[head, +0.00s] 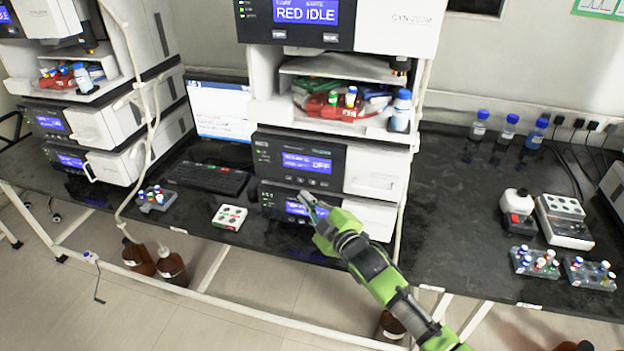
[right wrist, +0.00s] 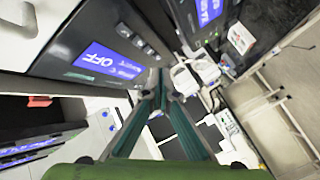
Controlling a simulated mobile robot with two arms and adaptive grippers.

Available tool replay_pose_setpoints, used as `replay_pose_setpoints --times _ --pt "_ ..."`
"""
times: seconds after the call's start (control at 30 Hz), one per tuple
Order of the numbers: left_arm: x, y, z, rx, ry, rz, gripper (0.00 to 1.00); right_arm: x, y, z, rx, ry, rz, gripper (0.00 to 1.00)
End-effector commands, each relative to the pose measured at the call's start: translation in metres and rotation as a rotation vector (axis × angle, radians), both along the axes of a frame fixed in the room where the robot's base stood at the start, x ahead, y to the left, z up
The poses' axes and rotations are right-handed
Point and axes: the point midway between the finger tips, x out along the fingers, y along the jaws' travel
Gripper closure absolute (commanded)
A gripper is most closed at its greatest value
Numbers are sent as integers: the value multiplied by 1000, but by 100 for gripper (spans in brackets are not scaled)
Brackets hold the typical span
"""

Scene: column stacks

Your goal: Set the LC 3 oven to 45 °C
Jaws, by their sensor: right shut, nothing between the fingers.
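The middle column stack has a dark module with a blue screen reading OFF (head: 306,163), likely the oven. No LC 3 label is readable. In the right wrist view this OFF screen (right wrist: 108,60) appears tilted, with a row of small buttons (right wrist: 135,38) beside it. Below it sits another module with a lit blue screen (head: 297,208), partly hidden by my gripper. My right gripper (head: 308,200) is shut and empty, in front of the lower module; contact cannot be told. Its fingers converge in the wrist view (right wrist: 161,78). My left gripper is not in view.
Another stack (head: 85,130) stands further left.

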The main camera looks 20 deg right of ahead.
Motion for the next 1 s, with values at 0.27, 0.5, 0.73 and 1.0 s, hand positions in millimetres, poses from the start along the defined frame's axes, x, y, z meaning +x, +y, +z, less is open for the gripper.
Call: replay_pose_setpoints --times 0.27,0.5,0.73,1.0 --pt "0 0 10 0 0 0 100 -16 10 0 0 1 -1 100" --pt "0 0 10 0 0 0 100 -16 11 0 0 0 0 100" --pt "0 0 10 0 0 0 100 -16 10 0 0 1 -1 100" --pt "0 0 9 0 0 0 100 -17 10 -7 3 13 -3 100"
